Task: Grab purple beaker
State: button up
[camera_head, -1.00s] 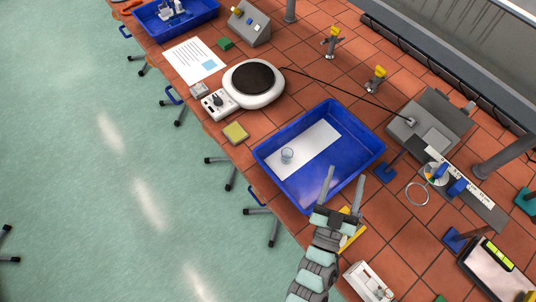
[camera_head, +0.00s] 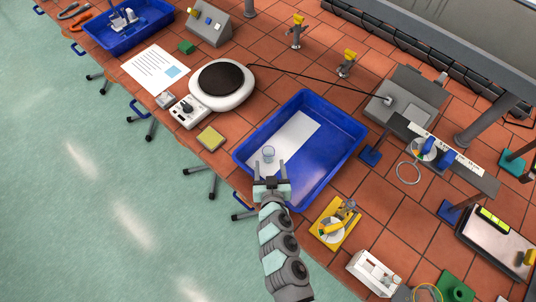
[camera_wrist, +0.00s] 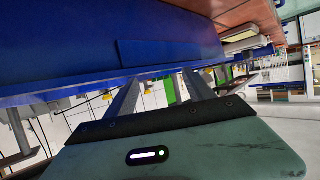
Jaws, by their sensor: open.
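A small glass beaker (camera_head: 268,153) stands upright on a white sheet (camera_head: 300,135) inside the blue tray (camera_head: 352,140). It looks clear with a faint bluish tint; I cannot make out a distinct purple. In the head view my gripper (camera_head: 269,164) is open, with its two fingertips near the beaker, one to each side of its lower part. I cannot tell its height or whether it touches the beaker. In the wrist view my gripper's fingers (camera_wrist: 160,84) are spread, with the blue tray wall (camera_wrist: 80,40) close ahead. The beaker does not show there.
Left of the tray are a hotplate (camera_head: 222,82), a yellow-green pad (camera_head: 210,138) and a printed sheet (camera_head: 155,68). A yellow stand (camera_head: 337,223) and a white box (camera_head: 373,272) lie right of my arm. Gas taps and a metal box stand behind.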

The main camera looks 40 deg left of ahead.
aim_at(268, 148)
jog(key=shift+p+x, duration=0.5)
jog(key=shift+x, duration=2.4)
jog(key=shift+r, duration=0.15)
grip_shut()
